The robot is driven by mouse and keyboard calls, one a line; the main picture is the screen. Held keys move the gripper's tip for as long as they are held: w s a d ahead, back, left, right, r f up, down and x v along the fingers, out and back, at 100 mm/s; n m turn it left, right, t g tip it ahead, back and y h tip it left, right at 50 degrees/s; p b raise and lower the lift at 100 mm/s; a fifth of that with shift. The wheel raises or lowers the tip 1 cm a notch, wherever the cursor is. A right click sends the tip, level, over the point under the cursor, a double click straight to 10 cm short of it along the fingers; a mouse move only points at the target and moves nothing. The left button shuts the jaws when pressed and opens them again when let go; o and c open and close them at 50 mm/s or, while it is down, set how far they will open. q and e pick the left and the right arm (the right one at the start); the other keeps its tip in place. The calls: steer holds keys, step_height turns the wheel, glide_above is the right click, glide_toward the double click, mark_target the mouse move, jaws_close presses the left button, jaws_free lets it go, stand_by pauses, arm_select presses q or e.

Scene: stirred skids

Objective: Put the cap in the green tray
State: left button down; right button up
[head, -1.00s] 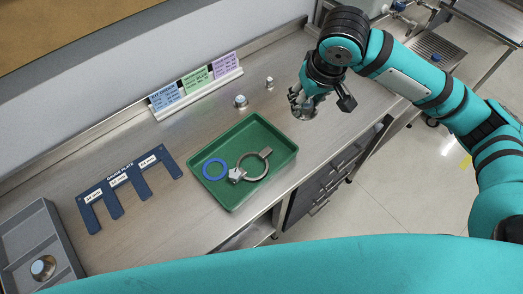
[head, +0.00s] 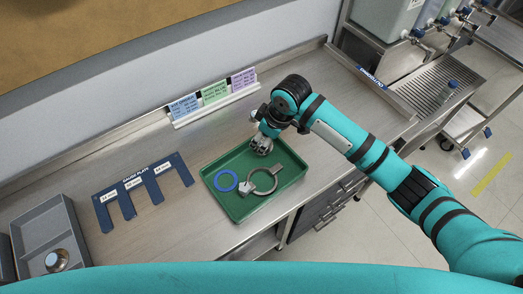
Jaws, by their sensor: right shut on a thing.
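The green tray (head: 238,214) stands on the steel bench in the middle of the head view. My right gripper (head: 263,143) is at the tray's back edge, pointing down, and is shut on a silver round metal piece, which looks like the cap (head: 262,149). The cap appears over the tray's back part; whether it touches the tray cannot be told. A blue ring (head: 226,181) and a grey metal clamp ring (head: 262,181) lie in the tray, in front of the cap. My left gripper is out of view.
A dark blue gauge plate (head: 143,187) lies left of the tray. A grey divided bin (head: 45,223) holding a round metal piece (head: 57,260) is at far left. Coloured cards (head: 215,94) stand behind. My right arm hides bench behind and right of the tray.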

step_height(320, 180, down, 4)
steer(key=shift+p, duration=0.35)
steer(key=shift+f, duration=0.35)
steer(key=shift+f, duration=0.1)
steer(key=o, duration=0.9)
steer(key=b+v, duration=0.1)
steer(key=v, duration=1.1)
